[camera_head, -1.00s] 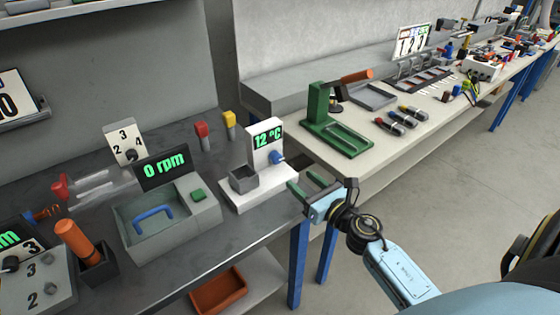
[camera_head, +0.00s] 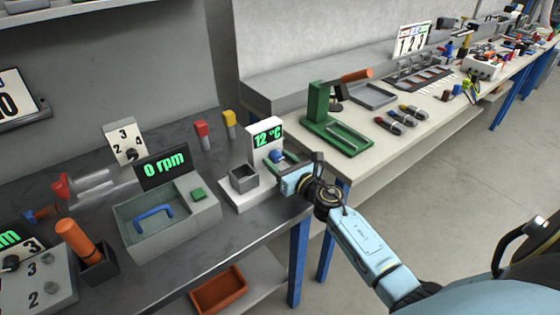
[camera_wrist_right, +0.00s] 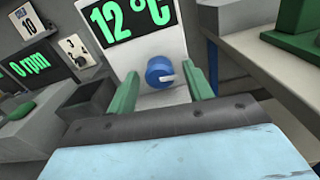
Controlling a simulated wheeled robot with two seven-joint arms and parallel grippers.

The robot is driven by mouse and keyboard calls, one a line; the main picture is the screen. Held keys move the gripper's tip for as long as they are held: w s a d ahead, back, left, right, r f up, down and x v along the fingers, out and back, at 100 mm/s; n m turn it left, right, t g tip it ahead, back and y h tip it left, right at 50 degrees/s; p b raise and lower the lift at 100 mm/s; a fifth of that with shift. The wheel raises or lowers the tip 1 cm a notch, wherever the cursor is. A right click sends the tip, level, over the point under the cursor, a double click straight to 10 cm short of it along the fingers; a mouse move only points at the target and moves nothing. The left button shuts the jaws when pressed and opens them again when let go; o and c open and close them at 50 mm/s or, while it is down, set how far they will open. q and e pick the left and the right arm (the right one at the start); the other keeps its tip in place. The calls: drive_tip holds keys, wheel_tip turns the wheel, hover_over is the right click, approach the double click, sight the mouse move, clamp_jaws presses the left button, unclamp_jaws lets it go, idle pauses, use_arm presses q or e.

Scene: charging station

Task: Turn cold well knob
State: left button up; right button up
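The cold well is a white unit (camera_head: 241,201) with a grey square well (camera_head: 244,179) and an upright panel whose green display (camera_head: 268,138) reads 12 °C. Its blue knob (camera_head: 277,156) sits on the panel below the display. In the right wrist view the blue knob (camera_wrist_right: 160,72) has a pale pointer directed to the right. My right gripper (camera_wrist_right: 162,92) is open, with one green finger on each side of the knob and gaps between. In the head view my right gripper (camera_head: 284,166) is at the knob, its fingers mostly hidden. My left gripper is not in view.
A grey centrifuge-like box (camera_head: 165,218) reading 0 rpm stands left of the cold well. Red and yellow-topped posts (camera_head: 229,124) stand behind. A green press (camera_head: 330,125) is on the white bench to the right. An orange tray (camera_head: 218,290) lies below.

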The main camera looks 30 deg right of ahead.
drive_tip(key=shift+c, duration=1.1)
drive_tip(key=c, duration=0.7)
drive_tip(key=m, duration=0.4)
drive_tip(key=shift+m, duration=0.3)
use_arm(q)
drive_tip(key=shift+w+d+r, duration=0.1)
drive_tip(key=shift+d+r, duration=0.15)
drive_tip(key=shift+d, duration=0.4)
use_arm(e)
drive_tip(key=shift+m, duration=0.3)
